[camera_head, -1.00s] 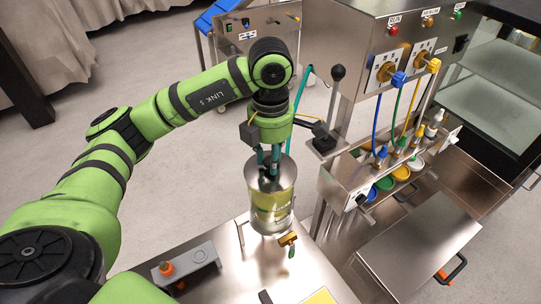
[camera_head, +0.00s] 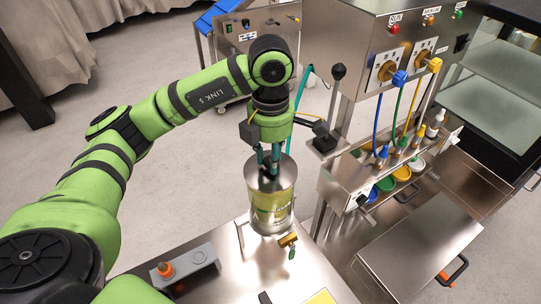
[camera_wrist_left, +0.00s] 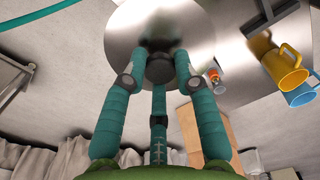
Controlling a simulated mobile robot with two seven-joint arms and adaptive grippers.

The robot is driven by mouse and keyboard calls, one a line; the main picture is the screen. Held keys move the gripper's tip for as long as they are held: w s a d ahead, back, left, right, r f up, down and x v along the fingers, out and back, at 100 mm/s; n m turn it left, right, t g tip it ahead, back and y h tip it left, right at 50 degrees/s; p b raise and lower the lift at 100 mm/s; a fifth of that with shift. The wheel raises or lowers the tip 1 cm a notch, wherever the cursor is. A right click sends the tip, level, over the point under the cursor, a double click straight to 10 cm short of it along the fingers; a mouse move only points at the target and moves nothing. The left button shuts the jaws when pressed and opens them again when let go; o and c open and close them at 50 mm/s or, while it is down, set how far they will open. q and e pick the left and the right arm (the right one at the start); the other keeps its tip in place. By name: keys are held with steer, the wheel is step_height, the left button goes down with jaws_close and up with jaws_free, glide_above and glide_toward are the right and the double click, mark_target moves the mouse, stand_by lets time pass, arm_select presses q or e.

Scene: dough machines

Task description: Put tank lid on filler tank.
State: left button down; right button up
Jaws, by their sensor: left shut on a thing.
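In the head view the lid (camera_head: 282,178) shows at the tank's top, partly hidden by the fingers. I cannot tell whether it rests on the rim or hovers just above. My right gripper is out of view.
The steel table (camera_head: 225,285) carries a grey block with an orange knob (camera_head: 166,269). A brass tap (camera_head: 288,240) sticks out at the tank's front. A steel machine (camera_head: 385,60) with a black-knobbed lever (camera_head: 338,72) stands close on the right.

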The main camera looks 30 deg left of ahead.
arm_select(q)
steer(key=shift+f+b, duration=0.9)
steer(key=shift+f, duration=0.1)
stand_by(0.6)
steer(key=c, duration=0.9)
jaws_free()
steer(key=shift+r, duration=0.1)
step_height(320, 180, up, 12)
steer(key=shift+f, duration=0.1)
